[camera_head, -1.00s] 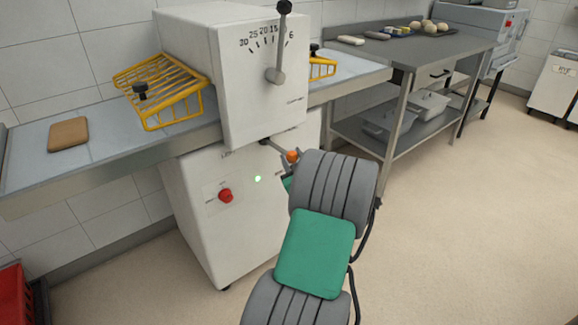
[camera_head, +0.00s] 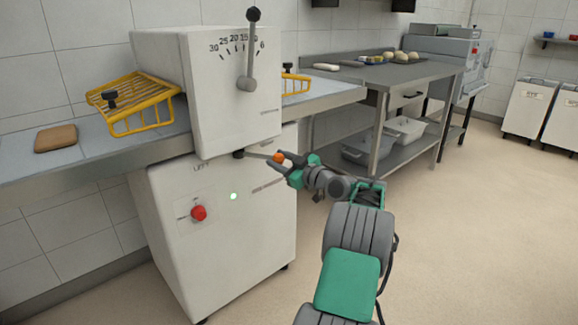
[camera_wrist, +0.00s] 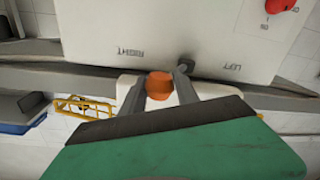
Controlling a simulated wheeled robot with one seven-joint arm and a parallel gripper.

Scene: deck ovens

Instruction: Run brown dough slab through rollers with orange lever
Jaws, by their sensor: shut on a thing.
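The brown dough slab (camera_head: 56,138) lies flat on the left belt table of the white sheeter (camera_head: 207,80). The rollers are hidden inside the housing. The orange lever knob (camera_head: 279,157) sticks out on a thin rod from the front of the machine, below the dial head. My gripper (camera_head: 284,161) is at the knob. In the wrist view the orange knob (camera_wrist: 159,86) sits between my two fingers (camera_wrist: 160,82), which are shut on it. "LEFT" and "RIGHT" labels show on the machine panel behind it.
A yellow wire guard (camera_head: 140,105) stands over the left table. A red button (camera_head: 199,213) and a grey dial lever (camera_head: 248,60) are on the machine's front. A steel table (camera_head: 385,75) with dough pieces stands to the right.

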